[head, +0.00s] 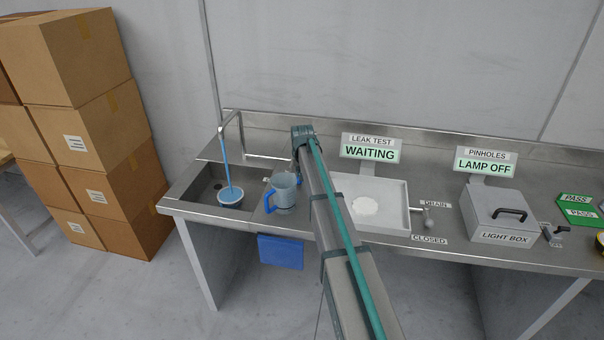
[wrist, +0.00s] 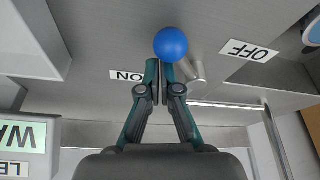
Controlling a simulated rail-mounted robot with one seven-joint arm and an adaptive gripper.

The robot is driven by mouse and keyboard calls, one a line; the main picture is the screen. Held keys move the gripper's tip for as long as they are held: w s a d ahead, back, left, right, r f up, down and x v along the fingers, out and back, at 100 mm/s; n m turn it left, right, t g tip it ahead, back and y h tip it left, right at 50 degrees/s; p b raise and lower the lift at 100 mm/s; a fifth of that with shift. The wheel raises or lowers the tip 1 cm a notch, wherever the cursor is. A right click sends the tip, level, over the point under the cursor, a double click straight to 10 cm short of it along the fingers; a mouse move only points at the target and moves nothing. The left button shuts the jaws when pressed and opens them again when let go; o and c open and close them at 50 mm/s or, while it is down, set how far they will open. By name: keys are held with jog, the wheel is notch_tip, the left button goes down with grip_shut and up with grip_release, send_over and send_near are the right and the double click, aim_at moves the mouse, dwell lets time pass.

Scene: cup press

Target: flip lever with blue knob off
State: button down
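The blue knob (wrist: 171,44) shows in the wrist view just beyond my fingertips. A silver cylindrical part (wrist: 194,72) sits beside it, to the right of my fingers. The ON label (wrist: 129,76) is left of my fingers and the OFF label (wrist: 249,50) is to the right; both read upside down. The knob is nearer the middle than either label. My gripper (wrist: 160,68) has its fingers together, tips at the knob's lower edge; whether they touch it I cannot tell. In the head view my arm and a mug hide the lever.
The clear mug with blue handle (head: 284,192) stands on the counter close to my gripper. Left of it, a blue stream runs from the tap (head: 238,114) into a sink (head: 207,184). A white tray (head: 397,192) and WAITING sign (head: 370,153) are right of my arm.

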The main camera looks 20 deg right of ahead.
jog(key=shift+s+a+f, duration=0.1)
jog(key=shift+s, duration=0.1)
dwell(0.4)
jog(key=shift+w+d, duration=0.3)
jog(key=shift+w, duration=0.15)
jog(key=shift+w+d+r, duration=0.25)
jog(key=shift+w+d, duration=0.15)
jog(key=shift+w, duration=0.15)
jog(key=shift+w+d+r, duration=0.2)
jog(key=shift+w+d, duration=0.2)
jog(key=shift+w, duration=0.15)
jog(key=a+b+v, duration=0.1)
jog(key=b+v, duration=0.1)
jog(key=v, duration=0.8)
jog(key=shift+w+a, duration=0.15)
jog(key=shift+w, duration=0.25)
